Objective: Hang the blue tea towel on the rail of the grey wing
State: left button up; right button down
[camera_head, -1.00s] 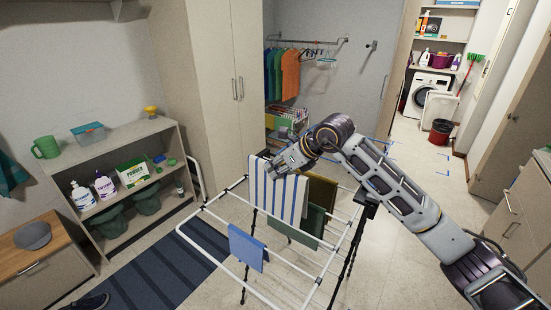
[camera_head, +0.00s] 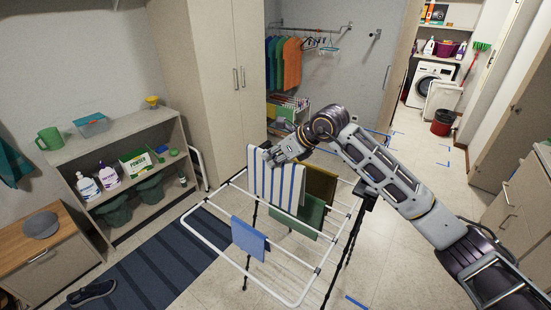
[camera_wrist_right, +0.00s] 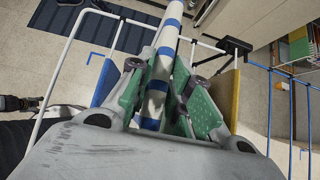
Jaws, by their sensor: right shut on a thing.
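My right gripper (camera_head: 271,157) is shut on a white towel with blue stripes (camera_head: 277,187) at the upper left of the drying rack. The striped cloth (camera_wrist_right: 160,72) runs between its fingers in the wrist view. The towel hangs down on the rack's far side; the gripper hides whether its top lies over a rail. A plain blue tea towel (camera_head: 249,239) hangs from a pale rail of the near wing (camera_head: 212,240), apart from the gripper. It shows in part left of the fingers in the wrist view (camera_wrist_right: 106,82).
A green towel (camera_head: 311,218) and a brown one (camera_head: 322,186) hang close right of the striped towel. Blue rails (camera_wrist_right: 282,75) lie to the right in the wrist view. A shelf unit (camera_head: 110,146) stands left, a striped rug (camera_head: 165,280) lies on the floor.

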jog(key=shift+f, duration=0.25)
dwell(0.3)
jog(key=shift+f, duration=2.55)
jog(key=b, duration=0.3)
send_over(274, 208)
jog(key=shift+d+f, duration=0.1)
jog(key=shift+f, duration=4.7)
jog(key=shift+f+b, duration=1.6)
jog(key=shift+f, duration=1.9)
jog(key=c, duration=1.2)
grip_release()
jog(key=shift+c, duration=0.2)
